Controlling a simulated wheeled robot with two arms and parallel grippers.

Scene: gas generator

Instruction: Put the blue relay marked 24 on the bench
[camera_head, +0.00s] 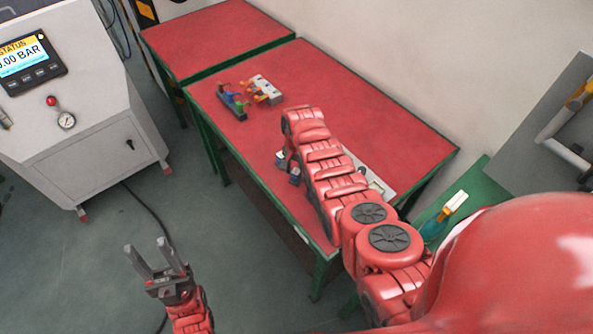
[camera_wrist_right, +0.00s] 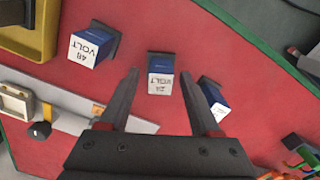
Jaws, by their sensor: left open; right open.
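The blue relay marked 24 (camera_wrist_right: 160,74) stands on the red bench top (camera_wrist_right: 176,35) in the right wrist view, its white label facing the camera. My right gripper (camera_wrist_right: 158,84) is open, with the relay just beyond and between its fingertips; contact cannot be told. A blue relay marked 48 VOLT (camera_wrist_right: 92,46) stands to the left. A third blue relay (camera_wrist_right: 214,97) is to the right, its label hard to read. In the head view my right arm hides the right gripper and most of this spot. My left gripper (camera_head: 147,246) is open and empty, off the bench.
A white panel (camera_wrist_right: 62,104) with a switch lies on the bench, and a yellow bin (camera_wrist_right: 46,38) is at upper left in the wrist view. Connector blocks (camera_head: 262,91) sit toward the bench's far end. A grey control cabinet (camera_head: 85,130) stands left. The bench's middle back is clear.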

